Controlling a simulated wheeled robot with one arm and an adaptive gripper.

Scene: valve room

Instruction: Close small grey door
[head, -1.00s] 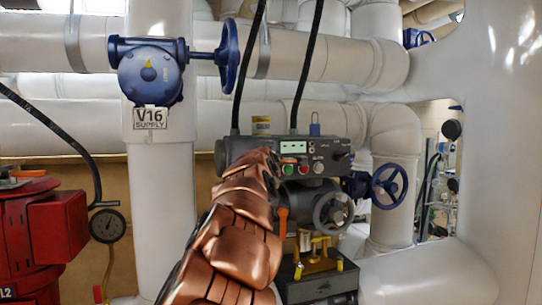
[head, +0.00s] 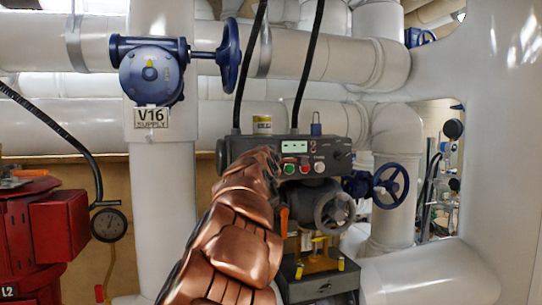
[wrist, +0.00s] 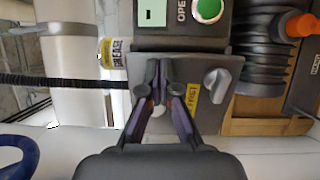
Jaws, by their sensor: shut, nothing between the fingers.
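The small grey door seems to be the grey panel (wrist: 215,62) with a yellow label (wrist: 191,101) and a grey turn knob (wrist: 217,85) in the wrist view. It lies beside the control box face with the green button (wrist: 208,10). I cannot tell whether it is flush or slightly ajar. My gripper (wrist: 160,68) is shut and empty, its fingertips in front of the panel; contact cannot be told. In the head view the control box (head: 325,150) shows, but my copper-coloured arm hides its left front and the gripper.
A can with a yellow label (head: 262,124) stands on the box, and black hoses rise behind it. Below are a grey handwheel (head: 335,208) and an orange lever (head: 284,222). A blue handwheel (head: 391,186) is to the right; red equipment (head: 45,225) is at left.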

